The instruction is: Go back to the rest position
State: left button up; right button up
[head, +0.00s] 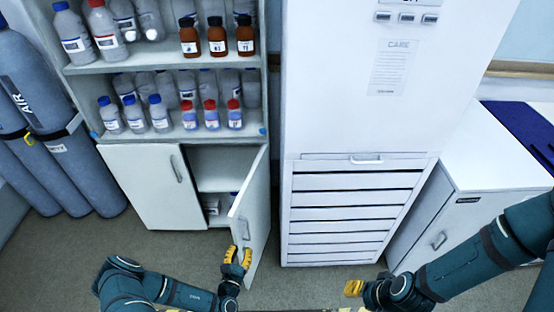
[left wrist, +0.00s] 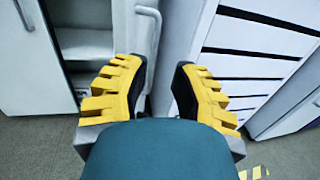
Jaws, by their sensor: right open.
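My left gripper (head: 238,257) is at the lower part of the open cabinet door (head: 255,215), just below its handle (head: 244,229). In the left wrist view, the left gripper (left wrist: 160,92) has its two yellow fingers apart, with the door panel and handle (left wrist: 149,35) just beyond them. I see nothing held, but cannot tell whether a finger touches the door. My right gripper (head: 354,288) is in front of the drawer unit, low in the head view, open and apart from the furniture. Its fingers are only partly visible.
Shelves (head: 160,58) with several bottles stand above the cabinet. A drawer unit (head: 350,210) stands right of the open door, and a white bench cabinet (head: 480,165) at the right. Grey gas cylinders (head: 75,160) stand at the left. Floor (head: 60,260) is clear at lower left.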

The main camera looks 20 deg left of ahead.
pick_arm(q)
jog(key=s+d+r+m+g+h+b, duration=0.1)
jog(key=d+r+m+g+h, duration=0.2)
jog(key=d+m+h, duration=0.45)
jog(key=d+r+m+g+h+b, duration=0.1)
jog(key=d+r+m+g+h, duration=0.3)
jog(key=d+h, duration=0.5)
jog(key=s+d+f+m+g+y+b, duration=0.1)
jog(key=s+d+m+g+y, duration=0.15)
jog(key=s+m+g, duration=0.5)
jog(key=s+d+m+g+y+b, duration=0.1)
jog(key=s+d+m+g+y, duration=0.15)
jog(key=s+m+g, duration=0.55)
jog(key=w+a+r+m+t+y+b, duration=0.2)
jog(key=w+r+m+t+y, duration=0.2)
jog(key=m, duration=0.5)
jog(key=shift+w+a+r+t+y, duration=0.35)
jog(key=shift+w+t+y, duration=0.2)
jog(key=shift+w+t, duration=1)
